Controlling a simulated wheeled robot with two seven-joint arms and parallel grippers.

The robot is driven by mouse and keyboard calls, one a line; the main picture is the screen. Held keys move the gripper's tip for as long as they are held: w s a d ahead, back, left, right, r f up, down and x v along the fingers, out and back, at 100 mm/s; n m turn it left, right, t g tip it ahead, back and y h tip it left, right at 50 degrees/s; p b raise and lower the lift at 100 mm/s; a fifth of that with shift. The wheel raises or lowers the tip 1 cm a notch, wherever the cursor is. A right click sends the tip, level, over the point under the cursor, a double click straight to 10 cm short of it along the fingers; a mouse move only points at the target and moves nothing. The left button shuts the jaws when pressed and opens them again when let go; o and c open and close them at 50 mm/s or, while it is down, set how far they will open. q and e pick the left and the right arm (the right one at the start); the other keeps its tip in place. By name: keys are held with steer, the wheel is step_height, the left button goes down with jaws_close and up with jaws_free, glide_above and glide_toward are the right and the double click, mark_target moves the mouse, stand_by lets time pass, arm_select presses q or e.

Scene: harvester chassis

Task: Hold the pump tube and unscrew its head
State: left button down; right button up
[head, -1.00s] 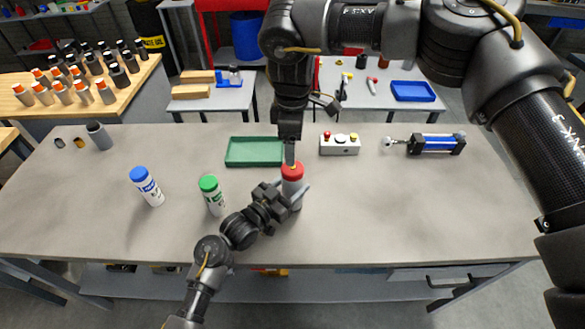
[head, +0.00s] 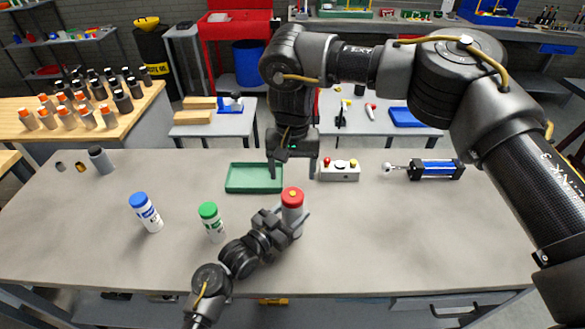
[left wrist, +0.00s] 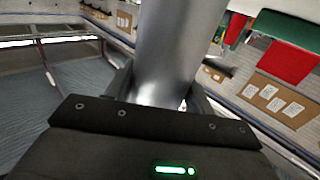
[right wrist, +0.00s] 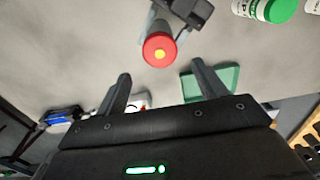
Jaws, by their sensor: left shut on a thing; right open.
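The pump tube (head: 292,216) is a grey cylinder standing upright on the workbench, with a red head (head: 292,195) that has a yellow centre. My left gripper (head: 288,228) is shut around the tube's body from the front left. In the left wrist view the grey tube (left wrist: 170,50) runs up between the fingers. My right gripper (head: 292,172) is open and empty, behind and above the red head. In the right wrist view the red head (right wrist: 159,50) lies beyond the open fingers, apart from them. The head sits on top of the tube; whether it is loose cannot be told.
A green tray (head: 254,178) lies behind the tube. A button box (head: 340,171) and a blue cylinder part (head: 437,169) lie to the right. A green-capped bottle (head: 212,222) and a blue-capped bottle (head: 146,212) stand to the left. The bench's right front is clear.

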mark_target(293, 193)
steer(key=shift+f, duration=4)
steer(key=shift+c, duration=0.4)
